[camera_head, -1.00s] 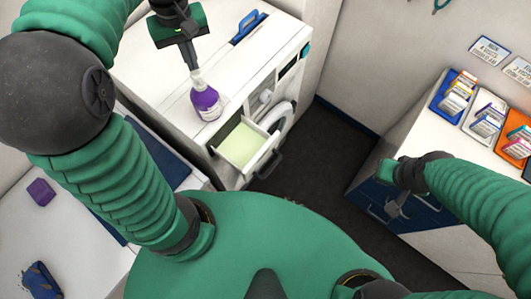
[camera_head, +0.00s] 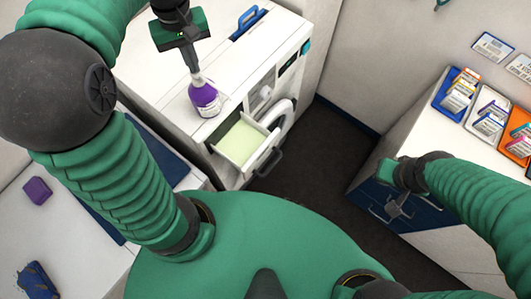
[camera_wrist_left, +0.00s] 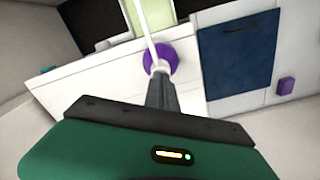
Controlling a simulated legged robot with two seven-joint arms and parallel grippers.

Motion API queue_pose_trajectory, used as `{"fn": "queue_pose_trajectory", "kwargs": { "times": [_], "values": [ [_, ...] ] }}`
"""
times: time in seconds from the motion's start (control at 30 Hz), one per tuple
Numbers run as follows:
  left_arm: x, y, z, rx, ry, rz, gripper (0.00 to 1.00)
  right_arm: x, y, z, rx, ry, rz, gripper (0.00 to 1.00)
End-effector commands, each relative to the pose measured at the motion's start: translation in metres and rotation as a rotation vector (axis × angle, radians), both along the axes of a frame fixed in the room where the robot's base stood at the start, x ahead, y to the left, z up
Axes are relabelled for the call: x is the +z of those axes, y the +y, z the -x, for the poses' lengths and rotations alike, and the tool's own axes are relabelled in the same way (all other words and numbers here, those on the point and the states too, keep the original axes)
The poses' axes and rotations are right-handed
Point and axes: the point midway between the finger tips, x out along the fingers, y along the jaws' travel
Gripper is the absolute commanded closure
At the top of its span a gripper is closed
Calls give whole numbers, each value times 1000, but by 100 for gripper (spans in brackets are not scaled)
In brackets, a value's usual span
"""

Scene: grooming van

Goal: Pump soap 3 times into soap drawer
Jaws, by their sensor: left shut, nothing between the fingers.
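The soap bottle (camera_head: 205,101), purple with a white label, stands upright on the white machine's top, close behind the open drawer. My left gripper (camera_head: 196,76) is shut and empty, pointing down with its fingertips at the pump head, seemingly touching it. In the left wrist view the fingertips (camera_wrist_left: 160,78) overlap the purple bottle (camera_wrist_left: 172,57), and the white nozzle (camera_wrist_left: 148,25) points toward the drawer. The soap drawer (camera_head: 241,141) is pulled out, with a pale green inside; it also shows in the left wrist view (camera_wrist_left: 160,11). My right gripper (camera_head: 396,208) hangs by the right-hand counter; its jaws are unclear.
The right counter holds trays of packets (camera_head: 459,92). A purple block (camera_head: 37,190) sits on the left surface. Dark floor between is clear.

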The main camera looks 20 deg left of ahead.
Motion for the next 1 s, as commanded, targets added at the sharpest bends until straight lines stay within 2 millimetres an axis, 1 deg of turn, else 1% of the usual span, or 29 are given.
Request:
{"fn": "queue_pose_trajectory", "kwargs": {
  "times": [0.17, 0.6, 1.0],
  "values": [
    [0, -1, 1, 0, 6, 3, 100, 1, 0, 0, 0, 0, 0, 100],
    [30, -1, 1, 0, 4, 2, 100, 29, 0, 0, 0, 0, 0, 100],
    [29, 0, 0, 0, 3, 1, 100, 28, 0, 0, 0, 0, 0, 100]
  ]
}}
